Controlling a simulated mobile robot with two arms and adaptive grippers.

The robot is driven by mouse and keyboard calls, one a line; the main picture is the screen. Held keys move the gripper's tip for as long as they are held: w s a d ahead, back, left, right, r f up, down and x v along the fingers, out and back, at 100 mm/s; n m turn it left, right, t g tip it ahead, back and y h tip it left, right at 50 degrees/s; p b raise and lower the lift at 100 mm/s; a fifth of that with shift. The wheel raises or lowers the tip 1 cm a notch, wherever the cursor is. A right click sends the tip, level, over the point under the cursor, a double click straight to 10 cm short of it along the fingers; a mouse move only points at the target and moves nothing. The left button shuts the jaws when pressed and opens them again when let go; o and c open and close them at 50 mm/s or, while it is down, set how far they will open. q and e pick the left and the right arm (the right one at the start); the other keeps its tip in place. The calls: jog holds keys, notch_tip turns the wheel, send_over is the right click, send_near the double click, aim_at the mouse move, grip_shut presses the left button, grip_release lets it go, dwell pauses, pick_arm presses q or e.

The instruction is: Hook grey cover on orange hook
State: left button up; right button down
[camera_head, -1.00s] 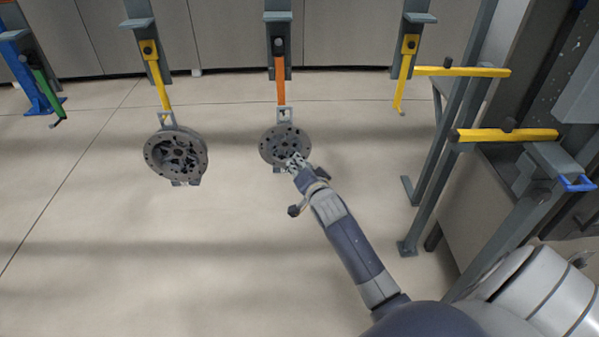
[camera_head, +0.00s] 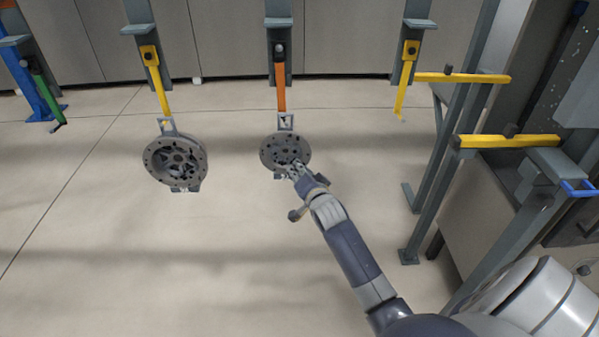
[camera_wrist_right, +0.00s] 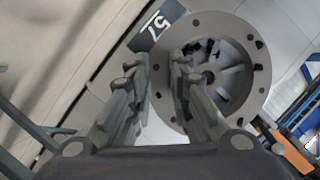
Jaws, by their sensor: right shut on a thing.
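A grey round cover (camera_head: 272,157) with holes stands under the orange hook (camera_head: 281,95) in the head view. The square loop on the cover's top is at the hook's lower end. I cannot tell whether the hook tip passes through the loop. My right gripper (camera_head: 297,171) is shut at the cover's lower right rim and partly hides it. In the right wrist view, the gripper's fingers (camera_wrist_right: 160,85) frame a narrow gap, with a grey cover (camera_wrist_right: 232,32) beyond them. The part between the fingertips is hard to make out. My left gripper is out of view.
Another grey cover (camera_head: 153,157) hangs from a yellow hook (camera_head: 157,82) at left. Another yellow hook (camera_head: 405,82) at right is empty. A green hook (camera_head: 47,96) is at far left. A grey frame with yellow bars (camera_head: 508,141) stands at right. The floor between is clear.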

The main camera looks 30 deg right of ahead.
jog(key=shift+r, duration=0.15)
jog(key=c, duration=1.4)
grip_release()
jog(key=v, duration=1.2)
jog(key=s+a+f+n+g+y+b, duration=0.1)
jog(key=s+a+f+n+g, duration=0.15)
jog(key=f, duration=0.95)
jog(key=s+a+f+n+g+y, duration=0.15)
jog(key=s+a+f, duration=0.25)
jog(key=f, duration=0.8)
jog(key=s+a+f+n+g+y+b, duration=0.1)
jog(key=s+a+f+n+g, duration=0.2)
jog(key=f, duration=0.8)
jog(key=s+a+f+n+g, duration=0.2)
jog(key=s+a+f+n, duration=0.15)
jog(key=s+f, duration=1.05)
jog(key=s+f+n+g+b, duration=0.1)
jog(key=s+f, duration=0.3)
jog(key=s, duration=0.6)
jog(key=s+f+n+g, duration=0.3)
jog(key=s+f+n, duration=0.1)
jog(key=s, duration=0.7)
jog(key=shift+f+y+b, duration=0.2)
jog(key=shift+y+b, duration=0.15)
jog(key=shift+b, duration=0.05)
